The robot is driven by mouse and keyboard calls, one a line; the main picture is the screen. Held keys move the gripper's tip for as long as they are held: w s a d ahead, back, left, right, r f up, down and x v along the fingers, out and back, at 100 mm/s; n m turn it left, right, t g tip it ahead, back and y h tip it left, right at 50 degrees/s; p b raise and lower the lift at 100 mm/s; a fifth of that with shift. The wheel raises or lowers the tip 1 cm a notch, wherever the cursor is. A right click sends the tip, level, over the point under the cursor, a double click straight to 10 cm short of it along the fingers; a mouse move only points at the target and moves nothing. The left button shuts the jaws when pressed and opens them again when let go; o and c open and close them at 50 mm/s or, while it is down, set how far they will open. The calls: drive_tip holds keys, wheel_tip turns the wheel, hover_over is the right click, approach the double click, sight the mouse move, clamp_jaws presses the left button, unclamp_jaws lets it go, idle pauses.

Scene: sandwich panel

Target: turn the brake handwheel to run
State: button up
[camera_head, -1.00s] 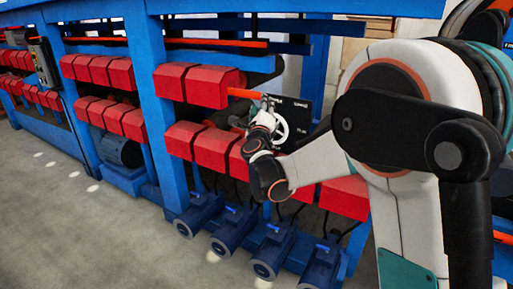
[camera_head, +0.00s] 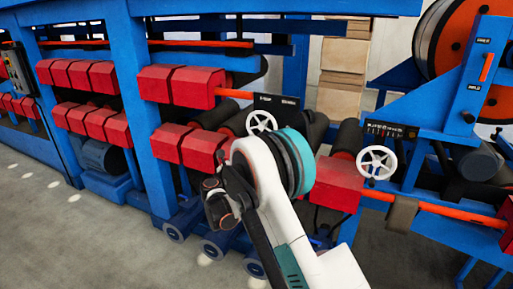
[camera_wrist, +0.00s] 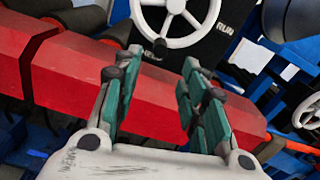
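A white spoked handwheel (camera_head: 261,122) stands in front of a black plate (camera_head: 277,101) with white lettering too small to read in the head view. In the wrist view the same kind of handwheel (camera_wrist: 184,43) is at the top, its upper rim cut off. A dark knob (camera_wrist: 160,47) sits low on its rim, and the black plate beside it reads "RUN". My gripper (camera_wrist: 160,78) is open and empty, its teal-padded fingers below the wheel and apart from it in the picture.
A second white handwheel (camera_head: 376,162) stands farther right and shows at the wrist view's right edge (camera_wrist: 307,108). Red box-shaped covers (camera_head: 205,150) line the blue frame (camera_head: 150,110) near my arm. An orange-sided reel (camera_head: 470,60) is at upper right. The grey floor (camera_head: 80,240) is clear at left.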

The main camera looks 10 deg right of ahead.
sight(260, 127)
drive_tip(key=b+x, duration=0.2)
drive_tip(key=x, duration=0.8)
drive_tip(key=shift+w+d, duration=0.15)
drive_tip(key=shift+c, duration=0.6)
clamp_jaws()
